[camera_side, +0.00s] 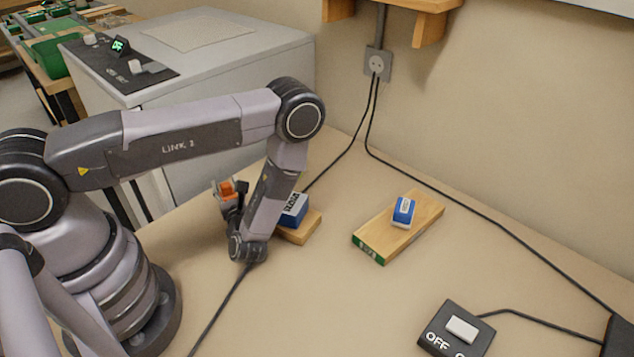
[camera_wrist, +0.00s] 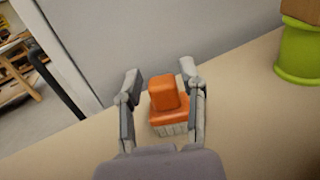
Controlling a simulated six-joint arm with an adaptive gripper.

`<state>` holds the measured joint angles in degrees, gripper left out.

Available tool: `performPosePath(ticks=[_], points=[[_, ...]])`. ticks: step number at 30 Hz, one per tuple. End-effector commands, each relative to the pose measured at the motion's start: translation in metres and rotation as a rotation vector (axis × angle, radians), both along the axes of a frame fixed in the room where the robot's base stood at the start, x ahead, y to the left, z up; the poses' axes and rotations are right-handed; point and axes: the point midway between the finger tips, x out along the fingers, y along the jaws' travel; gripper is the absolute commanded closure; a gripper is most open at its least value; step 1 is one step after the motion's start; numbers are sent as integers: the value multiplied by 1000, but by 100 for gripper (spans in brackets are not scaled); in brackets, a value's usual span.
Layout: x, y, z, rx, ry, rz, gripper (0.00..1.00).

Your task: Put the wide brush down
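The wide brush (camera_wrist: 170,104) has an orange body with a raised orange block and pale grey bristles along its lower edge. In the wrist view it stands between the two fingers of my gripper (camera_wrist: 161,84). A gap shows between the brush and the left finger, and the right finger is close beside it or touching. My gripper (camera_side: 230,190) looks open around the brush. In the side view the orange brush (camera_side: 227,187) shows small between the fingers, near the bench's far left edge. Its underside is partly hidden, so I cannot tell if it rests on the bench.
A blue block on a wooden piece (camera_side: 307,230) lies just right of my arm. A wooden board (camera_side: 375,240) carries a small blue-and-white block (camera_side: 403,211). An OFF switch box (camera_side: 455,333) and cables lie on the bench. A grey cabinet (camera_side: 235,70) stands behind. A green container (camera_wrist: 300,57) shows at right.

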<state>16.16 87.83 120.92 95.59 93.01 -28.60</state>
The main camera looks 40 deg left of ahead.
Motion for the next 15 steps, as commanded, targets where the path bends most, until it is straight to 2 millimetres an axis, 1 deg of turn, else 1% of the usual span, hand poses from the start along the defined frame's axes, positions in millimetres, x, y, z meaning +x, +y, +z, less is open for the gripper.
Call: performPosePath(ticks=[1, 2, 11, 14, 15], points=[[0, 0, 0, 0, 0, 0, 50], [0, 0, 0, 0, 0, 0, 47], [0, 0, 1, 0, 0, 0, 47], [0, 0, 8, 0, -1, 0, 47], [0, 0, 14, 0, -1, 0, 47]])
